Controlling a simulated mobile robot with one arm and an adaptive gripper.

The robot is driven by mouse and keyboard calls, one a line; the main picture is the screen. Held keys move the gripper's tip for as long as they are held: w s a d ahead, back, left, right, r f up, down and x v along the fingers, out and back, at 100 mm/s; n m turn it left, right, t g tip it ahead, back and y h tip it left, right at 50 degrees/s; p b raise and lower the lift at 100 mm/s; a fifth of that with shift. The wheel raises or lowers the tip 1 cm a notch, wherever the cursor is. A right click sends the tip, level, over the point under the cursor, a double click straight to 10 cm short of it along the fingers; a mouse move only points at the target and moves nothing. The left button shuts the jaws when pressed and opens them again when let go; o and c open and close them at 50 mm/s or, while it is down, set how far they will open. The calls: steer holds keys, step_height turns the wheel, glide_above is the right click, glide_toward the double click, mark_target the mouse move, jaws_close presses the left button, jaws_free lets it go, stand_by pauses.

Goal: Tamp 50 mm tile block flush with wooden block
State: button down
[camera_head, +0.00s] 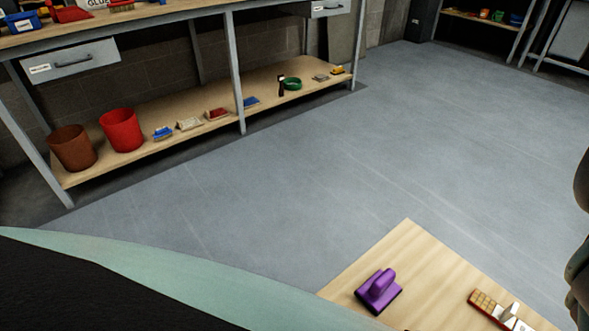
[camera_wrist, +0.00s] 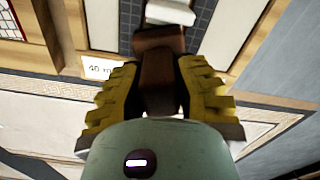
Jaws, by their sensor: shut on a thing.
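In the wrist view my gripper (camera_wrist: 160,88) has its yellow ridged fingers closed on the sides of a brown wooden block (camera_wrist: 158,72). The far end of the block widens, close to a dark gridded tile surface (camera_wrist: 122,28). I cannot tell whether the block touches that surface. A label (camera_wrist: 101,68) reading "40 m", partly cut off, lies left of the block. I cannot pick out a tile block marked 50 mm. The head view does not show the fingers or the wooden block.
In the wrist view a white piece (camera_wrist: 170,13) sits just beyond the block, and pale bordered panels (camera_wrist: 60,108) lie around. The grey floor (camera_head: 300,170) is clear.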

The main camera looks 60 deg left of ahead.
steer(key=shift+w+f+b, duration=0.1)
steer(key=shift+f+b, duration=0.5)
steer(key=shift+f, duration=0.35)
stand_by(2.3)
steer(key=shift+r, duration=0.1)
step_height(320, 180, up, 7)
steer(key=p, duration=0.6)
steer(key=shift+p, duration=0.4)
stand_by(0.4)
